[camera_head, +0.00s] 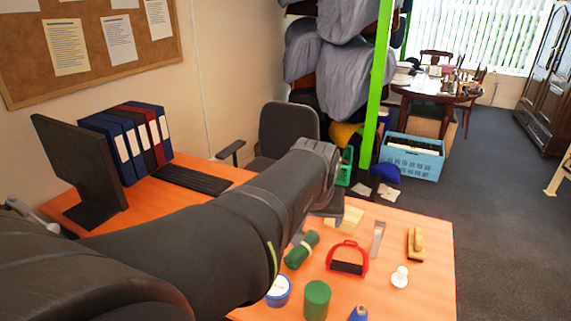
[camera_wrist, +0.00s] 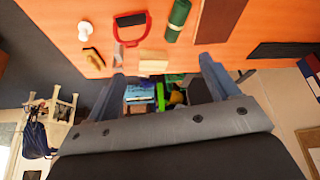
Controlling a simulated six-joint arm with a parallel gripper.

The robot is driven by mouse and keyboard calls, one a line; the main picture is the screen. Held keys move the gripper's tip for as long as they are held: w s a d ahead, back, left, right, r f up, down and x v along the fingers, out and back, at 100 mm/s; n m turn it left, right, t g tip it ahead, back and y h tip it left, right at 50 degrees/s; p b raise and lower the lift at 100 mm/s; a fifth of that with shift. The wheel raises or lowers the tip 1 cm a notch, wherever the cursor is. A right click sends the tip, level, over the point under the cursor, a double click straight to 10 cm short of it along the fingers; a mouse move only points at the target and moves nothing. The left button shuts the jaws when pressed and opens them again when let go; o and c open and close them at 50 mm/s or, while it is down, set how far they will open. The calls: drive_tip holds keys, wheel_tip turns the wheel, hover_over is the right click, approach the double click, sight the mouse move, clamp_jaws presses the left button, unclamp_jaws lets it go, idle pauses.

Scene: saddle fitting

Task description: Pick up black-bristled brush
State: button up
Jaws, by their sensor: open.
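The brush (camera_head: 416,244) lies on the orange desk near its right edge in the head view, with a pale wooden body and a dark underside. In the wrist view the brush (camera_wrist: 93,57) is at upper left near the desk edge, dark bristles showing along one side. My gripper (camera_wrist: 162,72) is open and empty, its two blue-grey fingers wide apart. It is over the desk's far edge, with the brush outside the fingers, beyond the left one in the wrist view. In the head view my arm hides most of the gripper.
A green cylinder (camera_head: 316,299) and blue-rimmed tin (camera_head: 278,291) stand in front. A green post (camera_head: 377,85) rises behind the desk.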

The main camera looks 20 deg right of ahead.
drive_tip(key=w+d, duration=0.4)
drive_tip(key=d, duration=0.6)
drive_tip(key=m+g, duration=0.1)
drive_tip(key=m, duration=0.1)
hover_over(419, 237)
drive_tip(key=s+a, duration=0.3)
drive_tip(key=s, duration=0.1)
wheel_tip(419, 237, down, 17)
drive_tip(key=x, duration=1.1)
drive_tip(key=shift+d+f, duration=0.25)
drive_tip(key=shift+d, duration=0.05)
drive_tip(key=shift+a+x, duration=0.15)
drive_tip(key=shift+x, duration=0.75)
drive_tip(key=shift+a+x, duration=0.2)
drive_tip(key=shift+x, duration=0.65)
drive_tip(key=shift+a+x, duration=0.15)
drive_tip(key=shift+x, duration=0.75)
drive_tip(key=shift+f, duration=0.15)
drive_tip(key=c, duration=1.1)
drive_tip(key=shift+s, duration=0.1)
drive_tip(key=shift+c, duration=0.2)
